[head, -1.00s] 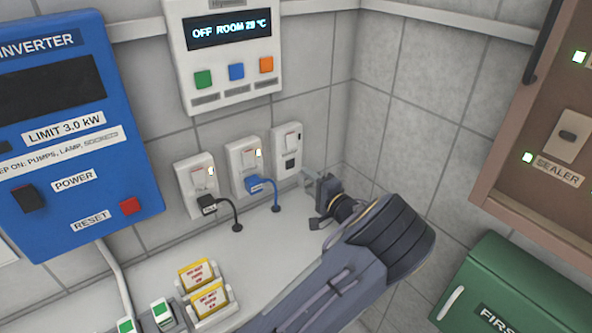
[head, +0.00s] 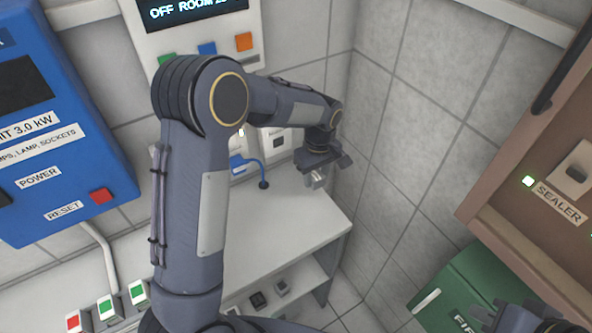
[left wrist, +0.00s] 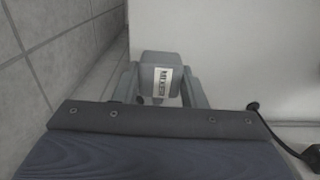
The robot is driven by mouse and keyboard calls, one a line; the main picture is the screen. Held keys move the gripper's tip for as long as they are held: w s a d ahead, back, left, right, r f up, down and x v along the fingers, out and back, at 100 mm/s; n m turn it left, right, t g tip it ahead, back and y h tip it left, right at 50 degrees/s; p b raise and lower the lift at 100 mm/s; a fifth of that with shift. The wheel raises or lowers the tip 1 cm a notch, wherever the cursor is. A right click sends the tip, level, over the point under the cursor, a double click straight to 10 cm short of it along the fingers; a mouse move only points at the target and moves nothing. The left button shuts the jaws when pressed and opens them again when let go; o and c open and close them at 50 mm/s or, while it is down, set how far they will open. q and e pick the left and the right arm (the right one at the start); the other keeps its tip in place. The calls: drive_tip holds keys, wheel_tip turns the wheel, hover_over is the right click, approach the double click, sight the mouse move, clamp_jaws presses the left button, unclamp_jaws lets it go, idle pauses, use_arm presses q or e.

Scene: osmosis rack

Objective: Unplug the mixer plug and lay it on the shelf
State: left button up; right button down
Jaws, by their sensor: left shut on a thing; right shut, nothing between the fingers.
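My left gripper (head: 316,172) is shut on the grey mixer plug (head: 317,182) and points down above the right end of the white shelf (head: 305,228). In the left wrist view, the plug (left wrist: 162,82) with its "MIXER" label sits between the fingers. It is apart from the wall outlet (head: 278,142), whose upper part my arm hides. I cannot tell the exact gap between the plug and the shelf. My right gripper (head: 520,318) is shut and empty at the bottom right, partly cut off by the frame edge.
A blue plug (head: 240,164) with a cable is in the neighbouring outlet, partly behind my arm. The blue inverter (head: 60,130) is at left, the brown sealer panel (head: 535,185) and green box (head: 465,290) at right. The shelf's right-middle top is clear; small items sit below.

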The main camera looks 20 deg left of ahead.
sight(314, 202)
use_arm(q)
drive_tip(key=shift+w+f, duration=0.1)
drive_tip(key=shift+f, duration=0.15)
wheel_tip(314, 202, down, 8)
drive_tip(key=b, duration=0.6)
drive_tip(key=shift+f, duration=0.1)
drive_tip(key=o, duration=2.2)
drive_tip(key=shift+r+p, duration=3.15)
drive_tip(key=shift+r, duration=1.45)
